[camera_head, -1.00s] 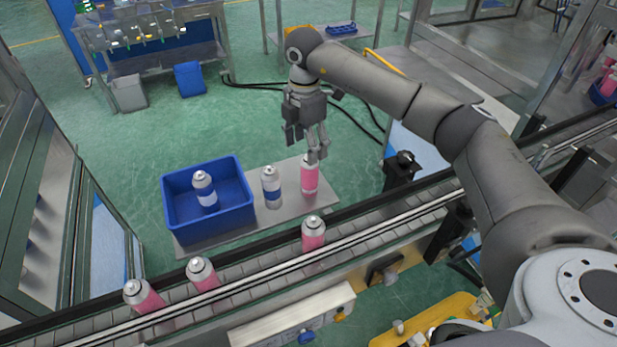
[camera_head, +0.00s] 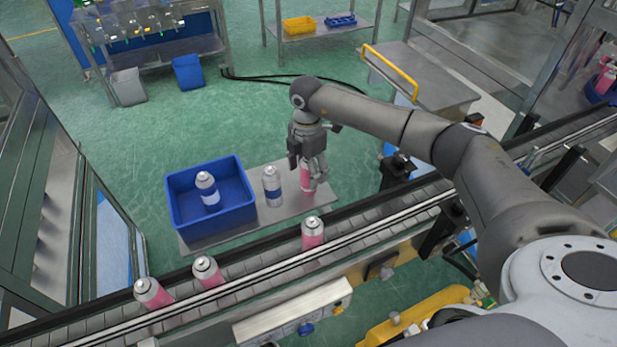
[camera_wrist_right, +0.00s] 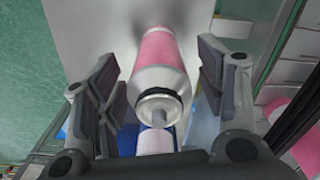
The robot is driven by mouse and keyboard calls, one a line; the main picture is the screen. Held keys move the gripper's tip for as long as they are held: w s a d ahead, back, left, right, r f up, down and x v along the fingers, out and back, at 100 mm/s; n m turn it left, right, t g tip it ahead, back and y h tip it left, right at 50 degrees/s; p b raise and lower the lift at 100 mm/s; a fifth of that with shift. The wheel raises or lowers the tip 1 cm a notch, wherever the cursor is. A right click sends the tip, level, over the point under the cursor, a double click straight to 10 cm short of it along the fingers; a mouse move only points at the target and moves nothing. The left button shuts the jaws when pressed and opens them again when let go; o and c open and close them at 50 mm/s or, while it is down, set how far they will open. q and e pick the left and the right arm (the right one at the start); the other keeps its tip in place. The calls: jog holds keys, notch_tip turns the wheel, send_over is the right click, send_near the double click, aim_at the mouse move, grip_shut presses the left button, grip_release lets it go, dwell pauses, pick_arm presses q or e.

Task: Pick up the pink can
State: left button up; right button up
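A pink can (camera_head: 307,180) with a silver top stands upright on the grey side table (camera_head: 235,225), at its right part. My right gripper (camera_head: 314,178) is lowered over this can from above. In the right wrist view the pink can (camera_wrist_right: 160,65) lies between the two open fingers of my right gripper (camera_wrist_right: 160,95), with gaps on both sides. More pink cans (camera_head: 312,232) stand on the conveyor in front, and two others (camera_head: 207,271) are further left on it. My left gripper is not in view.
A blue-and-white can (camera_head: 272,186) stands just left of the pink can. A blue crate (camera_head: 240,208) holds another blue-and-white can (camera_head: 207,188). The conveyor (camera_head: 255,262) with its rails runs along the near side of the table. Green floor lies open behind the table.

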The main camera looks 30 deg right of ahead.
jog(key=c, duration=1)
jog(key=shift+r, duration=0.1)
